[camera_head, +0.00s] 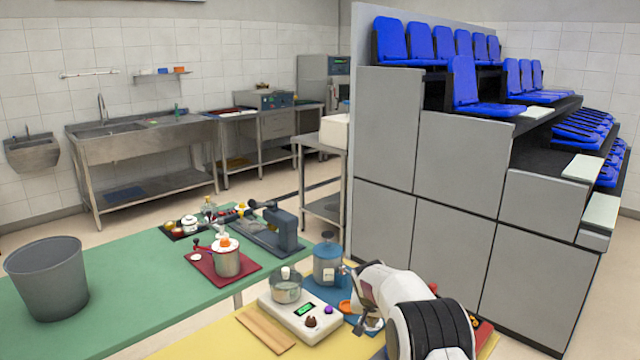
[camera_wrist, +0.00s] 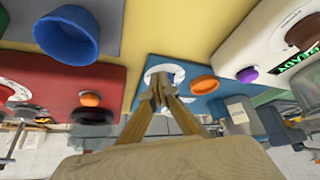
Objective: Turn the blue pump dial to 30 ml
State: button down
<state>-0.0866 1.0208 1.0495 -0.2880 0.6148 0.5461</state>
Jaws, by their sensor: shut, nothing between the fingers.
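The blue pump base (camera_head: 336,290) stands on the yellow table, with a grey-blue lidded vessel (camera_head: 328,262) at its back. In the wrist view the blue pump panel (camera_wrist: 200,102) carries a white dial face (camera_wrist: 177,71) and an orange button (camera_wrist: 204,84). My gripper (camera_wrist: 158,90) is shut and empty, its fingertips in front of the white dial face. They hide the dial's middle, so its setting cannot be read and I cannot tell whether they touch it. In the head view my gripper (camera_head: 369,325) is at the pump's right front, partly covering that corner.
A wooden strip (camera_head: 265,330) lies on the yellow table; a grey bin (camera_head: 48,282) stands on the green one.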

jog(key=shift+w+a+f, duration=0.1)
jog(key=shift+w+a, duration=0.1)
jog(key=shift+a, duration=0.5)
dwell(0.4)
jog(key=shift+s+a, duration=0.15)
jog(key=shift+s, duration=0.2)
dwell(0.6)
jog(key=shift+r, duration=3.05)
jog(key=shift+s+d+r, duration=0.15)
jog(key=shift+d+r, duration=0.35)
jog(key=shift+d, duration=0.15)
jog(key=shift+f, duration=0.15)
